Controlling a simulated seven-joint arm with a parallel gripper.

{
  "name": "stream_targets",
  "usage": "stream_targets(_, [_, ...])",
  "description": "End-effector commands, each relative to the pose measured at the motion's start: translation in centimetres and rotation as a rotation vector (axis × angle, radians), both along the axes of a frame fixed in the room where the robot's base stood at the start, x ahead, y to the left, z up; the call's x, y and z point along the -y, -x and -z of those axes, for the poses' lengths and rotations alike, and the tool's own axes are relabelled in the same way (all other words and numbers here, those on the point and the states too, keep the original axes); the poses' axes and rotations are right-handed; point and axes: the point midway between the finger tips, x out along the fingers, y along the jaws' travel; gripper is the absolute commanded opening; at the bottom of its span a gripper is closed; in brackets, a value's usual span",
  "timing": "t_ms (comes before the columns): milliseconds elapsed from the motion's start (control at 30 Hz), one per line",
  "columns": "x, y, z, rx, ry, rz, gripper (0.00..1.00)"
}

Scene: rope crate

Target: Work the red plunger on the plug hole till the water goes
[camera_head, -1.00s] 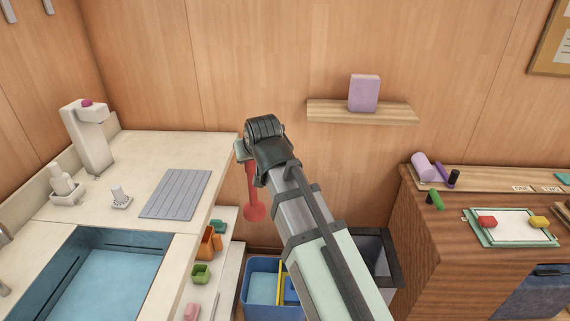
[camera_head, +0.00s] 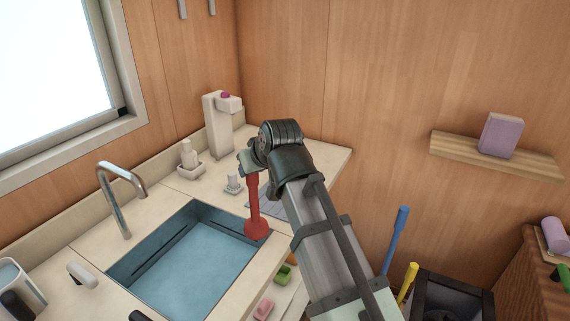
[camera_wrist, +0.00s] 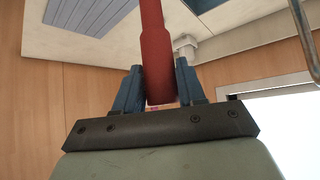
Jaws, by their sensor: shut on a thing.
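The red plunger (camera_head: 254,203) hangs upright, cup down, from my gripper (camera_head: 249,160). Its cup shows at the right rim of the sink (camera_head: 142,242); I cannot tell whether it touches. In the wrist view my gripper (camera_wrist: 160,88) is shut on the red handle (camera_wrist: 158,62), one blue finger on each side. The sink holds blue water (camera_head: 185,260) with a flat surface. The plug hole is not visible under the water. The chrome tap (camera_head: 118,195) stands at the sink's left.
A mug (camera_head: 22,285) is at the front left. A grey ribbed mat (camera_head: 268,205) lies partly behind my arm.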

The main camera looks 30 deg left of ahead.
Motion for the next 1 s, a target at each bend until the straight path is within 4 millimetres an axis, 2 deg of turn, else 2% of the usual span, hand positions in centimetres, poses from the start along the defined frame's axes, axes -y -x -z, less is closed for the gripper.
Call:
stream_targets(33, [-1.5,0.7,0.4,-0.001,0.002,-0.022,0.00])
stream_targets(200, [-5.4,2.1,2.7,-0.002,0.002,-0.056,0.00])
stream_targets(400, [-8.5,3.4,4.6,0.000,0.001,-0.076,0.00])
stream_targets(600, [-9.5,3.9,5.4,0.000,0.000,-0.083,0.00])
stream_targets(1000, [-9.4,3.9,5.6,0.000,0.000,-0.085,0.00])
